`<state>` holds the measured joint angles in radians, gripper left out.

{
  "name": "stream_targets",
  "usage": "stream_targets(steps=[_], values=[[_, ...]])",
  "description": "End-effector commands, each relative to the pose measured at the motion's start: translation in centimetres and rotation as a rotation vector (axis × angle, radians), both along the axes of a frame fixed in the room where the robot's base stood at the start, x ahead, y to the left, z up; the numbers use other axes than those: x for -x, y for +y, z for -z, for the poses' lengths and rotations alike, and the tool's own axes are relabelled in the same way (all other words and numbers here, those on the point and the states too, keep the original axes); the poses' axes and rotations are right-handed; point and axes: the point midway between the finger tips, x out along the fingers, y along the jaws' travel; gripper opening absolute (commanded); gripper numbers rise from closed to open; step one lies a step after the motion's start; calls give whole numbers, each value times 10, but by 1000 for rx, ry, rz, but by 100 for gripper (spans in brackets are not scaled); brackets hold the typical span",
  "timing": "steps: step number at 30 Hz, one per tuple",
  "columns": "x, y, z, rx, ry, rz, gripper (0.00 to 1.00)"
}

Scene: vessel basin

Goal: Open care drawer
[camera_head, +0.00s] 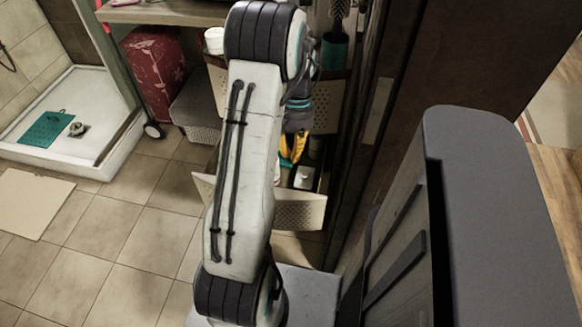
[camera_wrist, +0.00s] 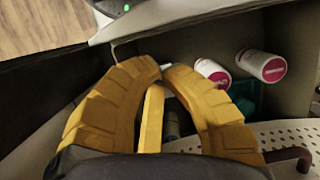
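The care drawer (camera_head: 300,212) is a pale drawer with a perforated panel, standing out from the cabinet at the lower middle of the head view, partly behind my arm. Its inside is visible from above. My gripper (camera_head: 290,163) has yellow fingers and is over the drawer's inside. In the wrist view, the fingers (camera_wrist: 161,70) curve in with their tips almost together, and I see nothing held between them. The perforated panel (camera_wrist: 275,135) is at the lower right, with a dark red hooked handle (camera_wrist: 296,157) beside it.
Two white bottles with pink labels (camera_wrist: 262,66) and a teal item (camera_wrist: 245,96) lie in the drawer. A dark wall stands close on the right. A red laundry bag (camera_head: 155,65) and a shower tray (camera_head: 75,115) are at left. The tiled floor at left is mostly clear.

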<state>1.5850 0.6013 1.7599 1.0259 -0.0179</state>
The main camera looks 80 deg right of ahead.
Motion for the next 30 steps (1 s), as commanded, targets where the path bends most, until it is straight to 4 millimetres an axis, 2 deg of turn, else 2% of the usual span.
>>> stream_targets(steps=[18,24,30], values=[[0,20,77,-3,0,-2,0],[-1,23,89,-1,0,-2,0],[0,23,93,0,0,-2,0]])
